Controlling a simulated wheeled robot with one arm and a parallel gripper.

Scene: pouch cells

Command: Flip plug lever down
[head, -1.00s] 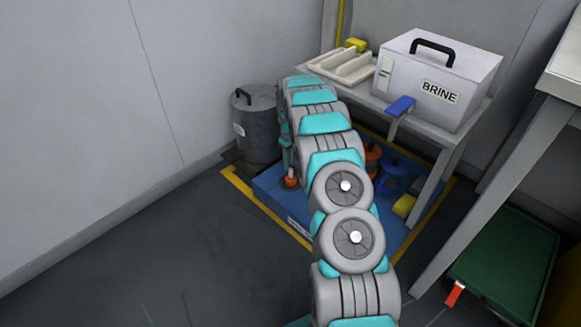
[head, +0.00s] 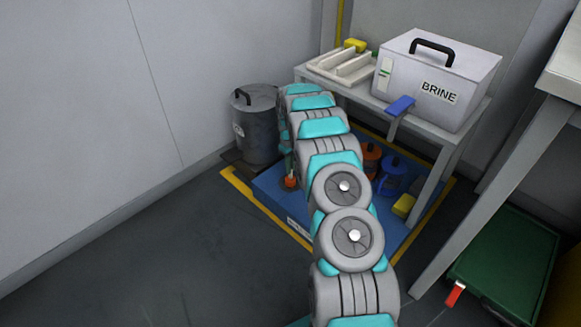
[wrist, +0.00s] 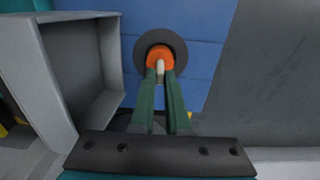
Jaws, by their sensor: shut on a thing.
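The orange plug (head: 291,182) sits low at the left part of the blue tray (head: 269,190) in the head view. In the wrist view the plug (wrist: 160,54) is seated in a dark round disc (wrist: 180,52) on the blue surface. A pale, slim lever (wrist: 160,68) stands out from the plug. My gripper (wrist: 162,76) has its two green fingers closed around the lever, right at the plug's near side. The lower part of the lever is partly hidden between the fingers. In the head view my arm hides much of the tray.
A bench holds a white BRINE box (head: 438,80) with a blue tap handle (head: 400,105). A grey drum (head: 256,130) stands left of the tray. Orange and blue containers and a yellow block (head: 404,206) lie under the bench. In the wrist view a grey box-like wall (wrist: 85,65) stands close left.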

